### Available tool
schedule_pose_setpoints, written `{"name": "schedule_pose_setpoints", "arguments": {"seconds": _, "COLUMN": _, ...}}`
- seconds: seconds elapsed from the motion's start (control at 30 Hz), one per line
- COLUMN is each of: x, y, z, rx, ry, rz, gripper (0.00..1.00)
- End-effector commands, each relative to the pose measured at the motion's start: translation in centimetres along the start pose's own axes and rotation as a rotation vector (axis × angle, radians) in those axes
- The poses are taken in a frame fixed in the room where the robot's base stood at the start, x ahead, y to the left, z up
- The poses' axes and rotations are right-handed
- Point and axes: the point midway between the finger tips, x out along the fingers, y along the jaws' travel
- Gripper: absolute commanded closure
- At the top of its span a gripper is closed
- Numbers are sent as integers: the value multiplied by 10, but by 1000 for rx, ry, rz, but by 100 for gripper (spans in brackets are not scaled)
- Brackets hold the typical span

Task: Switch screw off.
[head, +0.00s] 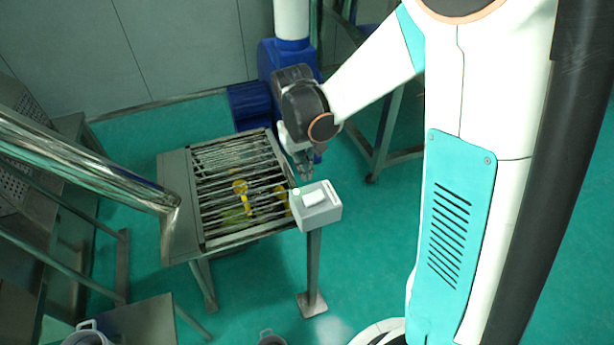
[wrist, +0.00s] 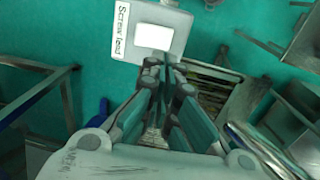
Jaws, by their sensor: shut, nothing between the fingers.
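A small grey switch box (head: 318,206) stands on a post beside the vibrating sieve. It has a white rocker-like plate on top and a small pale green spot near its left edge in the head view. In the wrist view the box (wrist: 178,62) carries a label (wrist: 122,30) that reads like "Screw feed", and a white switch plate (wrist: 154,37). My gripper (head: 306,176) is just behind the box in the head view, pointing down. In the wrist view my shut, empty fingertips (wrist: 163,68) overlap the box's near edge; I cannot tell whether they touch it.
The barred sieve (head: 236,187) stands left of the box, with yellow items under its bars. A shiny metal pipe (head: 90,168) reaches over its left side. A metal frame (head: 400,157) stands at the back right. Green floor is open around the box's post (head: 313,268).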

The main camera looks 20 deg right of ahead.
Motion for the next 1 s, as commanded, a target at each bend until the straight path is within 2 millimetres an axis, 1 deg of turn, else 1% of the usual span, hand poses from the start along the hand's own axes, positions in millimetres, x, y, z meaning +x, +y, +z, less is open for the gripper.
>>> {"name": "schedule_pose_setpoints", "arguments": {"seconds": 0.03, "x": -12, "y": -2, "z": 1, "rx": -1, "ry": 0, "rz": 0, "gripper": 100}}
{"name": "schedule_pose_setpoints", "arguments": {"seconds": 0.1, "x": -25, "y": -3, "z": 0, "rx": -2, "ry": 0, "rz": 0, "gripper": 100}}
{"name": "schedule_pose_setpoints", "arguments": {"seconds": 0.2, "x": -39, "y": -5, "z": 0, "rx": -2, "ry": 0, "rz": 0, "gripper": 100}}
{"name": "schedule_pose_setpoints", "arguments": {"seconds": 0.3, "x": -48, "y": -6, "z": 0, "rx": -1, "ry": 0, "rz": 0, "gripper": 100}}
{"name": "schedule_pose_setpoints", "arguments": {"seconds": 0.47, "x": -54, "y": -6, "z": 0, "rx": -1, "ry": 0, "rz": 0, "gripper": 100}}
{"name": "schedule_pose_setpoints", "arguments": {"seconds": 1.0, "x": -55, "y": -6, "z": 2, "rx": -1, "ry": 6, "rz": -1, "gripper": 100}}
